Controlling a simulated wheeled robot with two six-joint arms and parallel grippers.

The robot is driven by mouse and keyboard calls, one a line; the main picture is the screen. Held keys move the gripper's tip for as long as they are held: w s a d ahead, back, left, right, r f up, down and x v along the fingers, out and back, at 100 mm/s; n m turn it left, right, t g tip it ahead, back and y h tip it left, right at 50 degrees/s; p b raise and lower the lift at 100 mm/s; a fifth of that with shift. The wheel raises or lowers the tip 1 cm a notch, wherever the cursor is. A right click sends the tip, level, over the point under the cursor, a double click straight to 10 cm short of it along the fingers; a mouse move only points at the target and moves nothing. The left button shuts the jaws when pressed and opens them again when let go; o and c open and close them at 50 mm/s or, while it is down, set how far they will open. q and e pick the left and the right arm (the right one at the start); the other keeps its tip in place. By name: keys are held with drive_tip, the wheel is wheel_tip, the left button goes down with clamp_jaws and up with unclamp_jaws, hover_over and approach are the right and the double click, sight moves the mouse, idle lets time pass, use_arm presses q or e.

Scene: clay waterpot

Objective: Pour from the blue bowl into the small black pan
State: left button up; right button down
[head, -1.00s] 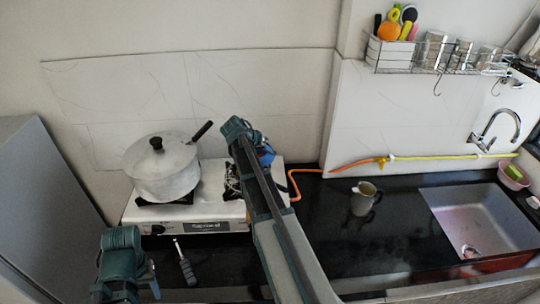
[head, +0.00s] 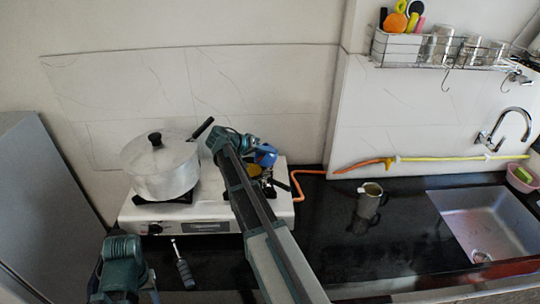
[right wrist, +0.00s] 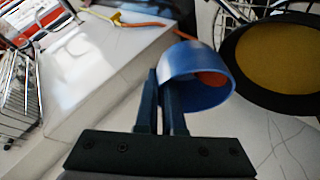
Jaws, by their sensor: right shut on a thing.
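My right gripper (right wrist: 163,100) is shut on the wall of the blue bowl (right wrist: 193,78). The bowl is tipped on its side in the right wrist view, with something orange-red inside. In the head view the bowl (head: 266,155) is held above the right side of the stove, partly hidden by my right arm. A round pan with a black rim and yellowish-brown inside (right wrist: 279,62) is beside the bowl in the right wrist view, apart from it in the picture.
A lidded silver pot (head: 160,172) stands on the left of the white stove (head: 205,218). A grey-handled tool (head: 183,268) lies in front. A mug (head: 369,201) stands on the black counter (head: 330,240), left of the sink (head: 480,220). A wire rack (head: 440,60) hangs above.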

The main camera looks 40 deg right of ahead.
drive_tip(key=shift+w+a+f+h+b, duration=0.15)
drive_tip(key=shift+h+b, duration=0.15)
drive_tip(key=shift+b, duration=0.15)
drive_tip(key=shift+a+g+h+b, duration=0.2)
drive_tip(key=shift+g+h+b, duration=0.25)
drive_tip(key=shift+b, duration=0.45)
drive_tip(key=shift+r, duration=0.2)
idle(0.4)
drive_tip(key=shift+w+a+f+h+b, duration=0.15)
drive_tip(key=shift+h+b, duration=0.2)
drive_tip(key=shift+b, duration=0.3)
drive_tip(key=shift+w+a+n+h+b, duration=0.15)
drive_tip(key=shift+n+h+b, duration=0.15)
drive_tip(key=shift+b, duration=0.2)
drive_tip(key=shift+g, duration=0.35)
